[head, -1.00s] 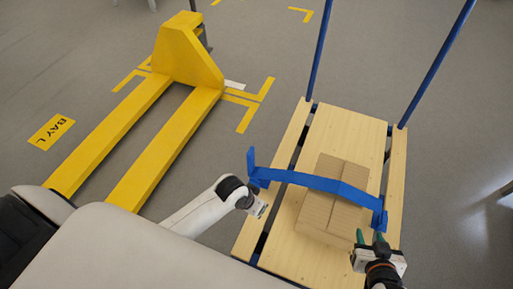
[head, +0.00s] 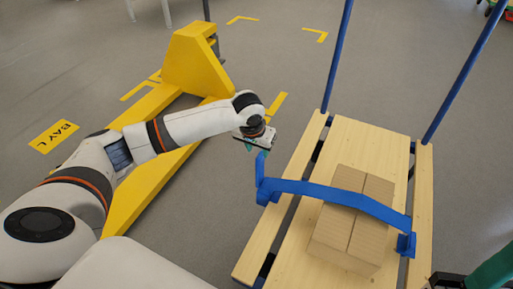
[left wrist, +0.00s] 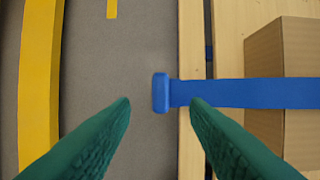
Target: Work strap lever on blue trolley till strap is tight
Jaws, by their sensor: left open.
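The blue strap (head: 335,192) runs over a cardboard box (head: 350,222) on the trolley's wooden deck (head: 370,138). Its upright blue lever (head: 261,172) stands at the deck's left edge. My left gripper (head: 255,148) is open and empty, just above the lever, pointing down. In the left wrist view the lever's top (left wrist: 160,92) shows in line with the gap between the green fingertips (left wrist: 160,103); I see no contact. My right gripper (head: 492,270) is partly cut off at the lower right, and its jaws cannot be read.
Two blue trolley posts (head: 338,55) rise at the deck's far end. A yellow pallet truck (head: 195,62) stands on the left, below and behind my left arm. Grey floor (head: 265,65) with yellow markings is clear beyond it.

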